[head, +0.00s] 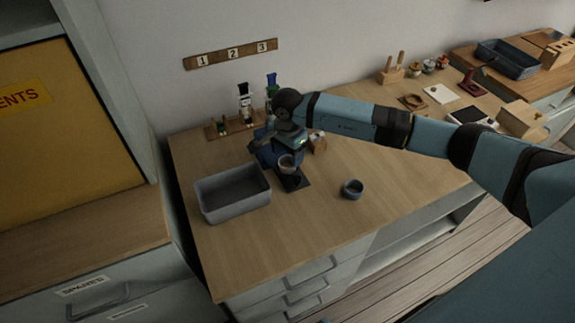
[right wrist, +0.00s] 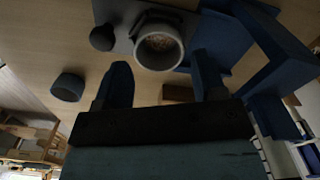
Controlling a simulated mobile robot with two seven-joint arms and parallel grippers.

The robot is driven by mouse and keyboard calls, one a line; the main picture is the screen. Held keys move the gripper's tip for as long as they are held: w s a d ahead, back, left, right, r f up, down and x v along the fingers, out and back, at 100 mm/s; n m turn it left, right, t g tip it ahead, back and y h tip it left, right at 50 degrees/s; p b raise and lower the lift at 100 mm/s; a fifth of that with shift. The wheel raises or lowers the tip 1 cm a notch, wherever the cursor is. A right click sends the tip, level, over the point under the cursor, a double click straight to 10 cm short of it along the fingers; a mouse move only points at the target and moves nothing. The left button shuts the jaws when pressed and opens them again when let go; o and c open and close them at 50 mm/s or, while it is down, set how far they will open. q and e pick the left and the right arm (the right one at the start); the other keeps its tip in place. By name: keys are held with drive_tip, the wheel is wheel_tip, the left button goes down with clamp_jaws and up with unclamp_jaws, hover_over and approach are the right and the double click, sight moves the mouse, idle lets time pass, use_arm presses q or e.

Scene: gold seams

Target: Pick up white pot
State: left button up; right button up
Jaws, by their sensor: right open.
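A small pale grey-white pot (head: 287,168) with brownish contents stands upright at a dark plate in front of a blue stand. It also shows in the right wrist view (right wrist: 158,58), at the top centre. My right gripper (right wrist: 162,80) is open, its two dark fingers apart and nothing between them. The pot lies ahead of the gap, beyond the fingertips. In the head view my right gripper (head: 289,150) is close behind and above the pot, partly merging with the blue stand. My left gripper is in neither view.
A grey bin (head: 233,207) stands left of the blue stand (head: 263,152). A dark grey bowl (head: 352,189) sits to the right. The table front (head: 300,231) is clear.

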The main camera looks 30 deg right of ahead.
sight(288, 160)
wheel_tip(288, 160, down, 3)
drive_tip(key=shift+f, duration=0.1)
drive_tip(key=c, duration=0.7)
drive_tip(key=shift+o, duration=0.2)
drive_tip(key=shift+r, duration=0.2)
